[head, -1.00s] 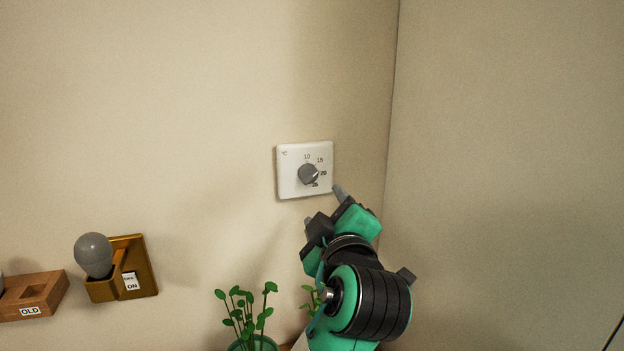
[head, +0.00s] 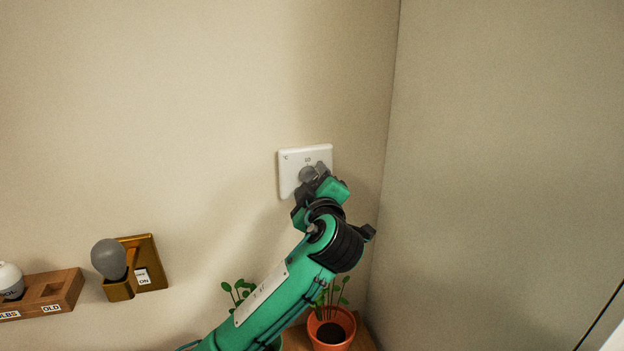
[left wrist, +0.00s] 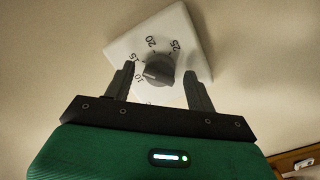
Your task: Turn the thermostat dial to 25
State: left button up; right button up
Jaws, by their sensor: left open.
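The thermostat (head: 290,170) is a white square plate on the wall, with a round grey dial (head: 307,174). In the left wrist view the dial (left wrist: 158,70) has the numbers 10, 15, 20 and 25 around it. Its pale pointer mark faces the 10 and 15 side; the exact reading is hard to tell. My left gripper (head: 314,181) is at the plate and covers its lower right part. In the left wrist view its open fingers (left wrist: 160,77) stand on either side of the dial, with gaps visible. My right gripper is not in view.
A grey bulb (head: 109,259) sits in a brass wall fixture (head: 150,262) with an ON/OFF switch. A wooden bulb block (head: 66,288) is at far left. Potted plants, one in an orange pot (head: 332,330), stand below my arm. A wall corner is close on the right.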

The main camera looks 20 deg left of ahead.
pick_arm(q)
jog(key=c, duration=0.9)
jog(key=shift+c, duration=0.2)
jog(key=shift+f, duration=0.1)
